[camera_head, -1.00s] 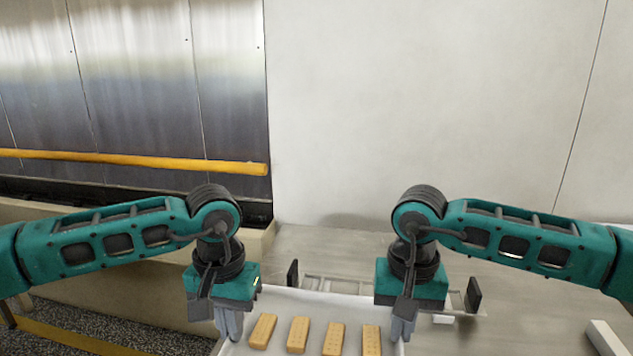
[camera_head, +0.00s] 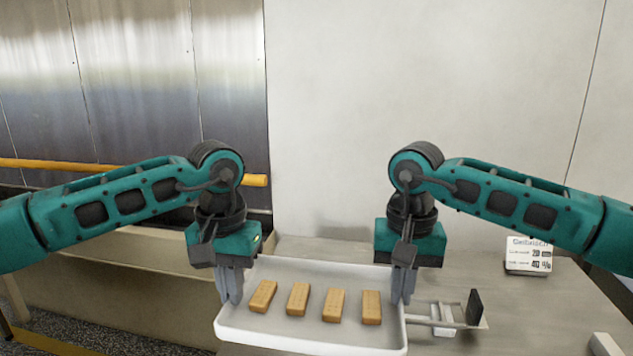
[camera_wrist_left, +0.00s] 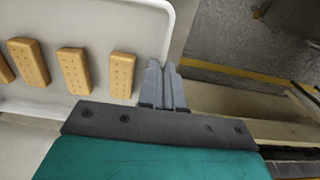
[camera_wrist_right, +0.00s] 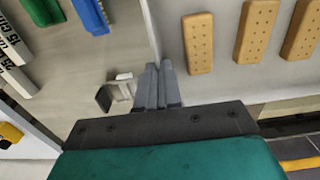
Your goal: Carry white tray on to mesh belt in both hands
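The white tray (camera_head: 300,340) is in the lower middle of the head view, with several tan biscuits (camera_head: 331,305) in a row on it. It looks raised above the grey table top. My left gripper (camera_head: 232,298) is shut on the tray's left rim, which also shows in the left wrist view (camera_wrist_left: 158,40). My right gripper (camera_head: 401,298) is shut on the right rim, shown in the right wrist view (camera_wrist_right: 160,75) with the fingers close together. The tray looks about level. I cannot make out the mesh belt in these views.
A printed sign (camera_head: 528,254) stands at the right. A yellow rail (camera_head: 130,170) runs along the metal wall at left. Blue and green items (camera_wrist_right: 88,15) show in the right wrist view.

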